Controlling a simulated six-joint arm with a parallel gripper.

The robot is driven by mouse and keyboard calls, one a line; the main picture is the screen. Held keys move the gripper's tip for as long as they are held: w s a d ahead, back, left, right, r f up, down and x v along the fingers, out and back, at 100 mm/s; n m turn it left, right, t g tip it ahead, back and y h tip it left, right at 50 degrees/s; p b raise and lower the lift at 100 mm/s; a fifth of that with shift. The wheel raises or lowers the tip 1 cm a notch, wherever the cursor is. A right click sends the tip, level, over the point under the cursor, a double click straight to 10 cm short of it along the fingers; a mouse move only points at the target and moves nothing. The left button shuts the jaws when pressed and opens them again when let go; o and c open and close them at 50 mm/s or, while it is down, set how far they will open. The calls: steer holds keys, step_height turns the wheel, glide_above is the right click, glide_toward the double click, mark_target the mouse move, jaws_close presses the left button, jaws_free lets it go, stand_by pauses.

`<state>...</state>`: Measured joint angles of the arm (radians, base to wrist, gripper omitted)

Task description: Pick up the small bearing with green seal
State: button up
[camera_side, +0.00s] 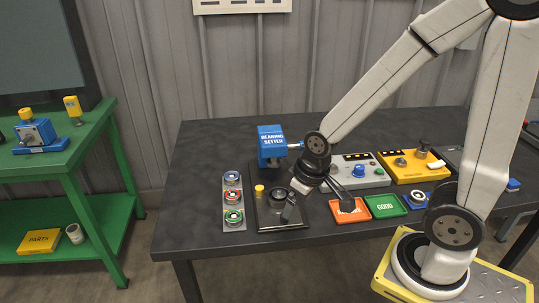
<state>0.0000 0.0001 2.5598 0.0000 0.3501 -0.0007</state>
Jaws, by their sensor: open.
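The bearing with green seal (234,217) lies at the near end of a narrow grey rack (226,203), which stands on the dark table. A red-sealed bearing (233,196) and a blue-sealed bearing (232,177) sit behind it in the same rack. My gripper (318,207) is over the table to the right of the rack, pointing down, with its fingers spread apart and nothing seen between them. It is clear of the green-sealed bearing.
A black plate (261,222) with a yellow knob and a dark ring, beside the blue bearing setter (271,142), stands between rack and gripper. An orange tray (358,216), a green GOOD tray (386,206) and control boxes lie to the right. The table's left side is bare.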

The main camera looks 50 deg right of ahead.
steer(key=shift+w, duration=0.1)
steer(key=n+g, duration=0.3)
steer(key=n, duration=1.3)
glide_above(234, 216)
step_height(234, 216, down, 5)
steer(key=shift+f, duration=1.45)
steer(key=shift+f, duration=0.15)
steer(key=shift+f, duration=2.45)
steer(key=c, duration=1.2)
